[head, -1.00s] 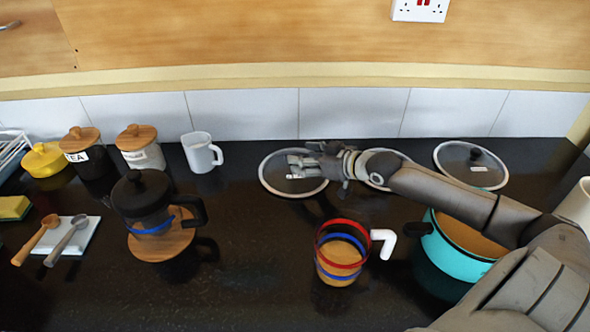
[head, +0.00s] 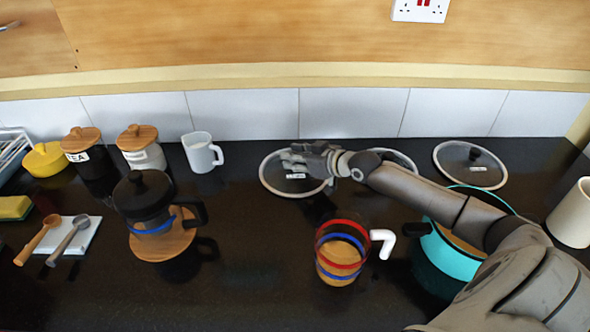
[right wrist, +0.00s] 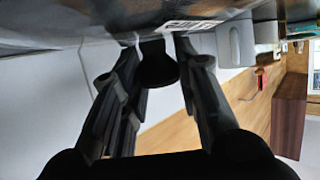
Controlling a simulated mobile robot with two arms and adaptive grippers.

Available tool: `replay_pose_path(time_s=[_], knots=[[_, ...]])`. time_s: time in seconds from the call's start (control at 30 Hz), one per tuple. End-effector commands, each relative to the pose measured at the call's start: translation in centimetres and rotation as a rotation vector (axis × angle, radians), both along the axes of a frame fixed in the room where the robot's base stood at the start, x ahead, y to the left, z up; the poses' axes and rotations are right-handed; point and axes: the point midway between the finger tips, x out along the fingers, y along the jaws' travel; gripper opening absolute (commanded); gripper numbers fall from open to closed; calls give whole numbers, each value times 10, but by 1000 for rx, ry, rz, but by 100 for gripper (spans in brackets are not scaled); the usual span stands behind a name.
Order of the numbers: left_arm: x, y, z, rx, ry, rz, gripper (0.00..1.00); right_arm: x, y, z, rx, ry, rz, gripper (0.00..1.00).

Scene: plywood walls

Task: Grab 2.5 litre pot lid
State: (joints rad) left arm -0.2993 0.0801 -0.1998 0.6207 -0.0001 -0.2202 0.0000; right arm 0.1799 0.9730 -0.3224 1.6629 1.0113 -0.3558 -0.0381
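Three round glass lids with metal rims lie on the dark counter in the head view: a left lid (head: 268,181), a middle lid (head: 408,162) partly hidden by my arm, and a right lid (head: 470,165). Their labels are too small to read, so I cannot tell which is the 2.5 litre one. My right gripper (head: 292,160) is over the left lid. In the right wrist view, a black knob (right wrist: 158,66) is between the fingers of the right gripper (right wrist: 159,42), which stand apart on either side, close to it. My left gripper is out of view.
A turquoise pot (head: 440,262) stands under my right arm. A striped glass mug (head: 341,255) is in front of the left lid. A white jug (head: 202,153), a cafetière (head: 145,205) and canisters stand left. A white cylinder (head: 573,215) is at the right edge.

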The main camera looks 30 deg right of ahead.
Motion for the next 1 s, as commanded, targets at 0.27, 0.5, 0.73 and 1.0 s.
replay_pose_path(time_s=[0.27, 0.5, 0.73, 1.0], knots=[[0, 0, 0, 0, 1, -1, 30, 0, 0, 1, -1, -2, -1, 0], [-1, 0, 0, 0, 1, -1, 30, 0, -1, 3, -1, -2, -1, 0], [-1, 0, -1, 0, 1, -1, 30, 1, 0, 24, -1, -7, 1, 0], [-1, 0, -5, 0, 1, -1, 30, -32, 5, 67, -6, -2, 5, 0]])
